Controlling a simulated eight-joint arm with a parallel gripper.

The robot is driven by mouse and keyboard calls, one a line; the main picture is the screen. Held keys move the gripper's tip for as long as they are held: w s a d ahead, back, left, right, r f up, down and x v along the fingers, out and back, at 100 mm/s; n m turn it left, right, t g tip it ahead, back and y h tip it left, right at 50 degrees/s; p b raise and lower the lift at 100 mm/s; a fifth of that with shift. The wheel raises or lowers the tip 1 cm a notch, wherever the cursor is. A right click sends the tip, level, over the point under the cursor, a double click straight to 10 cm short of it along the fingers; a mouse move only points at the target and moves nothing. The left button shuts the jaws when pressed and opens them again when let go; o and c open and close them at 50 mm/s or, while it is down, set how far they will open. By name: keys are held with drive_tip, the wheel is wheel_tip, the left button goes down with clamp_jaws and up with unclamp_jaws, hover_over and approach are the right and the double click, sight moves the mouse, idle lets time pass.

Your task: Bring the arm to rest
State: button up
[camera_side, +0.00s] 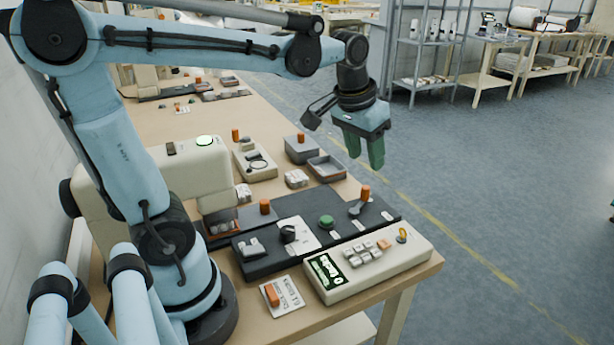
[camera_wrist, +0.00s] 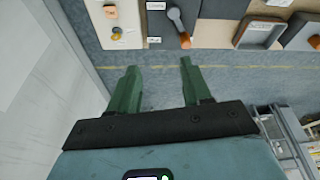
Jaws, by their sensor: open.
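My gripper (camera_side: 366,148) hangs in the air past the right edge of the workbench in the side view, with its green fingers pointing down. In the wrist view my gripper (camera_wrist: 159,82) shows two green fingers spread apart with only grey floor between them. It is open and holds nothing. The workbench (camera_side: 166,122) stands below and to the left of the gripper. No task object is near the fingers.
A black control panel (camera_side: 262,262), a beige keypad box (camera_side: 378,262) and grey trays (camera_side: 326,168) crowd the bench's near end. An orange-topped lever (camera_side: 362,200) stands up near the edge. Open floor (camera_side: 500,200) lies right; a metal shelf (camera_side: 428,60) stands behind.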

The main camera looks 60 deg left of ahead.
drive_tip(key=s+d+f+m+t, duration=0.2)
drive_tip(key=s+d+f+t, duration=0.1)
drive_tip(key=s, duration=0.4)
drive_tip(key=shift+d+f+t, duration=0.4)
drive_tip(key=shift+d+f, duration=0.35)
drive_tip(key=shift+d, duration=0.15)
drive_tip(key=shift+s, duration=0.1)
idle(1.0)
